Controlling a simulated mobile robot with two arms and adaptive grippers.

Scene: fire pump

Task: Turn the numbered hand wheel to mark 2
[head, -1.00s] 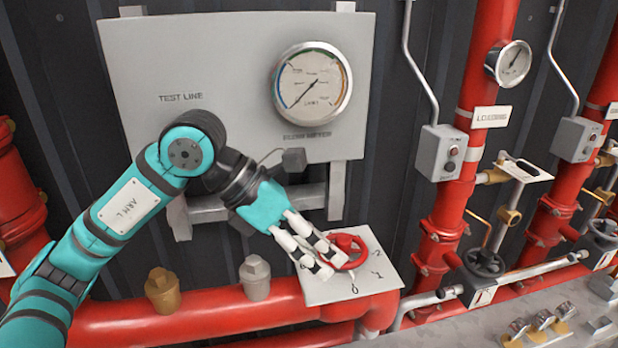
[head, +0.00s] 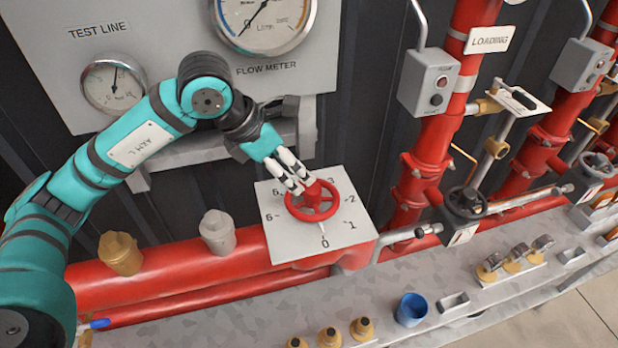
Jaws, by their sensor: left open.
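The red hand wheel (head: 312,201) sits on a light grey plate (head: 283,247) with numbers around it. Marks 0, 1, 2, 3, 5 and 6 can be read; 0 is at the front, and 2 is on the right side. A thin pale line runs from the wheel toward 0. My left gripper (head: 297,186) is over the back left part of the wheel, fingers pointing down at it, open. I cannot tell whether the fingers touch the rim. The gripper covers part of the plate's back edge. My right gripper is not in view.
A flow meter (head: 262,18) and a smaller gauge (head: 114,86) are on the panel above. A black valve wheel (head: 466,203) is to the right. A thick red pipe (head: 180,262) runs below. A blue cup (head: 411,309) and brass fittings (head: 330,337) stand on the grey ledge.

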